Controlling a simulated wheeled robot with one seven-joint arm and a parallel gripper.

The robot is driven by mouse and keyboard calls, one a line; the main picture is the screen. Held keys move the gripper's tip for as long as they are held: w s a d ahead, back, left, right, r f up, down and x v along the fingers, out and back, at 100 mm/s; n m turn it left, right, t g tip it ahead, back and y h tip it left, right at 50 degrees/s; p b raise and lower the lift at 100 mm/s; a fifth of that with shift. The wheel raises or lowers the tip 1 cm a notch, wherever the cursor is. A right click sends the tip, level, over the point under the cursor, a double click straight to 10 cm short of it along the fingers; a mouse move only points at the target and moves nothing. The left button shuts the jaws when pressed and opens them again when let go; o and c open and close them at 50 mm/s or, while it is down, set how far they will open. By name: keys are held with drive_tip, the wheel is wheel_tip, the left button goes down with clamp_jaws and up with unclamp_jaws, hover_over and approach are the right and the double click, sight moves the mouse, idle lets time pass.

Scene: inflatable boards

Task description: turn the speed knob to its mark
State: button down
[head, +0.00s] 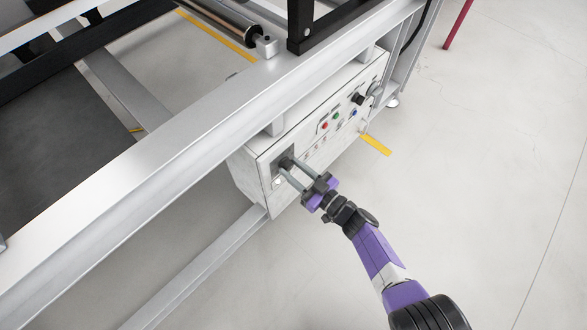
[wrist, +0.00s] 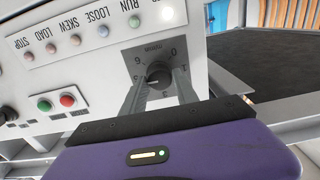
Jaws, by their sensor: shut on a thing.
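The speed knob (wrist: 158,71) is a round dark knob on a grey dial plate (wrist: 137,56) with numbers around it, seen upside down in the wrist view. In the head view the knob (head: 285,162) sits at the near left end of the white control panel (head: 298,166). My gripper (head: 290,168) reaches the panel there, and its two grey fingers are shut on the knob, one on each side. The gripper also shows in the wrist view (wrist: 160,84). The fingers hide part of the dial, and I cannot tell clearly which number the knob points to.
Red and green buttons (wrist: 55,102) and a row of small lamps marked STOP, LOAD, SKEW, LOOSE and RUN (wrist: 77,40) lie beside the dial. A metal frame beam (head: 190,120) runs above the panel. The floor (head: 470,180) to the right is clear.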

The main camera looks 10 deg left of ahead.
drive_tip(key=c, duration=0.9)
unclamp_jaws()
drive_tip(key=shift+c, duration=0.2)
drive_tip(key=shift+d, duration=0.1)
drive_tip(key=shift+s+d+p, duration=0.25)
drive_tip(key=shift+d+p, duration=0.1)
drive_tip(key=p+v, duration=0.2)
drive_tip(key=v, duration=0.4)
drive_tip(key=shift+s+d+p, duration=0.3)
